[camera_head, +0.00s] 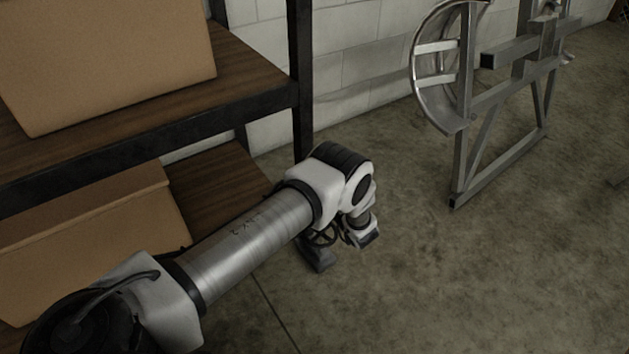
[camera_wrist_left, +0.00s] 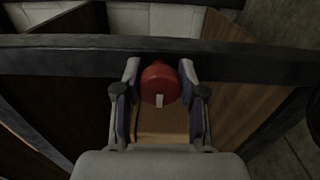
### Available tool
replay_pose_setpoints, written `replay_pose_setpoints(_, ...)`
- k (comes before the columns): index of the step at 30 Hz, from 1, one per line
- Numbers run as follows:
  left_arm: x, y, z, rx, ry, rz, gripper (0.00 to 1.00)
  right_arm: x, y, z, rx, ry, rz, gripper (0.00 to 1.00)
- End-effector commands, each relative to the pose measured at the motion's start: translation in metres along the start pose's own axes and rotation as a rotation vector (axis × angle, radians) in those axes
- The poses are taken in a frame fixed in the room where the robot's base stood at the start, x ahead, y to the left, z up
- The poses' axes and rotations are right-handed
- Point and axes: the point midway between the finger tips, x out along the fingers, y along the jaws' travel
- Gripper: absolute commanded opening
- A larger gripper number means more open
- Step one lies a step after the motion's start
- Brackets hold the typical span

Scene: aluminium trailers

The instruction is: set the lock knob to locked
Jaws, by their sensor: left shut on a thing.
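The lock knob (camera_wrist_left: 160,82) is red and round, with a short white mark that points down in the left wrist view. It sits in front of a dark metal beam. My left gripper (camera_wrist_left: 159,94) has one finger on each side of the knob and is shut on it. In the head view my left gripper (camera_head: 320,254) is low beside the shelf, partly behind my own wrist, and the knob is hidden there. My right gripper is in neither view.
A dark-framed shelf (camera_head: 268,92) with wooden boards holds an upper cardboard box (camera_head: 110,60) and a lower box (camera_head: 90,235). A metal trailer frame (camera_head: 500,95) stands at the upper right.

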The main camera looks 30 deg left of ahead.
Motion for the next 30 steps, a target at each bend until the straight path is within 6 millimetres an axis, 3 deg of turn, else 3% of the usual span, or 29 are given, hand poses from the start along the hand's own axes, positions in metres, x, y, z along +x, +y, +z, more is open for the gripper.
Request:
replay_pose_setpoints(10, 0.001, 0.0, 0.0, -0.004, 0.001, 0.0, 0.05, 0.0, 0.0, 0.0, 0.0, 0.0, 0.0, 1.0)
replay_pose_setpoints(11, 0.001, 0.0, 0.0, -0.004, 0.001, 0.0, 0.51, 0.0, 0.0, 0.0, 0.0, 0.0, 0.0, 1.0)
replay_pose_setpoints(12, 0.001, 0.0, 0.0, -0.003, 0.001, 0.0, 0.65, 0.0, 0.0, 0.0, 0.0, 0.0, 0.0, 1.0)
replay_pose_setpoints(23, -0.003, 0.0, 0.0, -0.002, 0.0, 0.0, 0.66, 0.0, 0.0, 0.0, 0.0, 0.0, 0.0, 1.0)
replay_pose_setpoints(26, -0.015, 0.0, 0.001, -0.003, -0.003, 0.0, 0.66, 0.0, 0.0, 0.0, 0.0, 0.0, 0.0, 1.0)
replay_pose_setpoints(30, -0.048, 0.0, 0.002, -0.002, -0.004, -0.001, 0.66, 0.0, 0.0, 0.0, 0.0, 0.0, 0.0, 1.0)
